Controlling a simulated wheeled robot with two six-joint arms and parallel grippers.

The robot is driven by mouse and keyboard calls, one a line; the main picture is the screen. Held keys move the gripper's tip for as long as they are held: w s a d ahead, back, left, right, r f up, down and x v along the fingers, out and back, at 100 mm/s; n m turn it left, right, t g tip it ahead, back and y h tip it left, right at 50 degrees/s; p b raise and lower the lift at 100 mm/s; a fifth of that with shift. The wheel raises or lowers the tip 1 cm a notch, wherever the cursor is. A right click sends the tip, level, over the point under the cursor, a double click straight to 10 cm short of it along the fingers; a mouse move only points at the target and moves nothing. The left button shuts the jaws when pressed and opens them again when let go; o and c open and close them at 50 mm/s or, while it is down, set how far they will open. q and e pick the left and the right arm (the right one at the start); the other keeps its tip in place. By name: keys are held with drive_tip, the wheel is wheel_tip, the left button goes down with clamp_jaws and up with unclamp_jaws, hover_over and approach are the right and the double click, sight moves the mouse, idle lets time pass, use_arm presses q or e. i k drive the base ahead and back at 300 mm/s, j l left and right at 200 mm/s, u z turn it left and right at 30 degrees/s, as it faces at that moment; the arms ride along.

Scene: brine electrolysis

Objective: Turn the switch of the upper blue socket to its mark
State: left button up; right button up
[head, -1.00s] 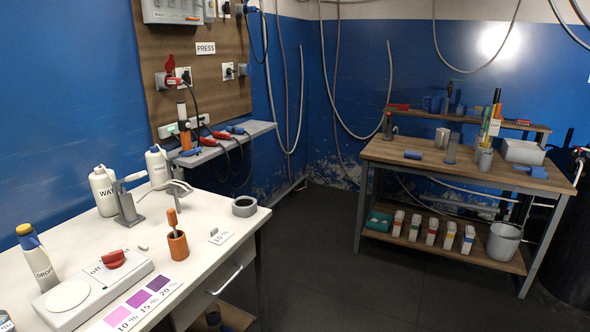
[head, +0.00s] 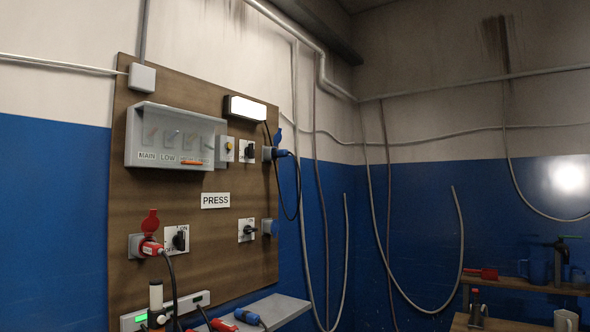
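Neither of my grippers shows in the head view.
A red socket (head: 136,246) holds a red plug beside another switch (head: 179,239). A grey breaker box (head: 170,135) is upper left. A grey shelf (head: 285,309) juts out below the board.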

sight(250, 150)
drive_tip(key=i+l+u, duration=0.15)
drive_tip(key=i, duration=0.15)
drive_tip(key=i+l+u, duration=0.2)
drive_tip(key=i+l, duration=0.1)
drive_tip(key=l, duration=0.85)
drive_tip(key=i+l, duration=0.15)
drive_tip(key=l, duration=0.35)
drive_tip(key=k+z, duration=0.05)
